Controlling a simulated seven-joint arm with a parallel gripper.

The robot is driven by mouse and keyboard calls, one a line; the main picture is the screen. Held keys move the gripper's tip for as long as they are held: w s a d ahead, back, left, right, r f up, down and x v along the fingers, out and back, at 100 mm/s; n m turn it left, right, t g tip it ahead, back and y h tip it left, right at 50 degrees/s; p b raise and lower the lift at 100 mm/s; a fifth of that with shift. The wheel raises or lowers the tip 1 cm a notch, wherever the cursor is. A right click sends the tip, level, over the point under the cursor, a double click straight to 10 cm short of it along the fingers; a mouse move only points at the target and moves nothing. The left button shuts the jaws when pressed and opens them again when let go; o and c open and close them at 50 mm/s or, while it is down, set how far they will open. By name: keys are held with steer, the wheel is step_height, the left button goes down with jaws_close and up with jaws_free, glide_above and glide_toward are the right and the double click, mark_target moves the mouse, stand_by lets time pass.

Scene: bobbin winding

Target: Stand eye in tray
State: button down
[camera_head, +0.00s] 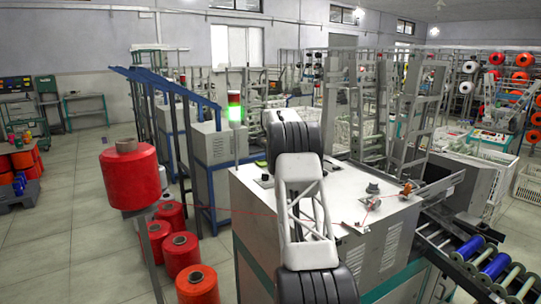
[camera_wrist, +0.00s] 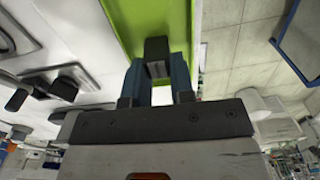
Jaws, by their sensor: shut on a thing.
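In the wrist view my gripper (camera_wrist: 158,75) shows as two blue fingers, shut on a small dark block with a grey face (camera_wrist: 157,48). This held piece may be the eye, but its shape is mostly hidden by the fingers. A bright green surface (camera_wrist: 122,15) lies beyond the fingertips, and it may be the tray. I cannot tell whether the held piece touches it. In the head view my arm hides the gripper. A small yellow-green thing (camera_head: 261,163) shows on the white machine top (camera_head: 250,190), left of my arm.
A grey knob (camera_head: 372,188) and an orange-brown fitting (camera_head: 407,188) stand on the machine top right of my arm. A thin red yarn (camera_head: 245,211) crosses it from a large red cone (camera_head: 130,178). Blue bobbins (camera_head: 467,248) lie on the conveyor at lower right.

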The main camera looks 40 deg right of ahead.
stand_by(0.4)
steer(key=c, duration=0.9)
jaws_free()
steer(key=shift+r, duration=3.5)
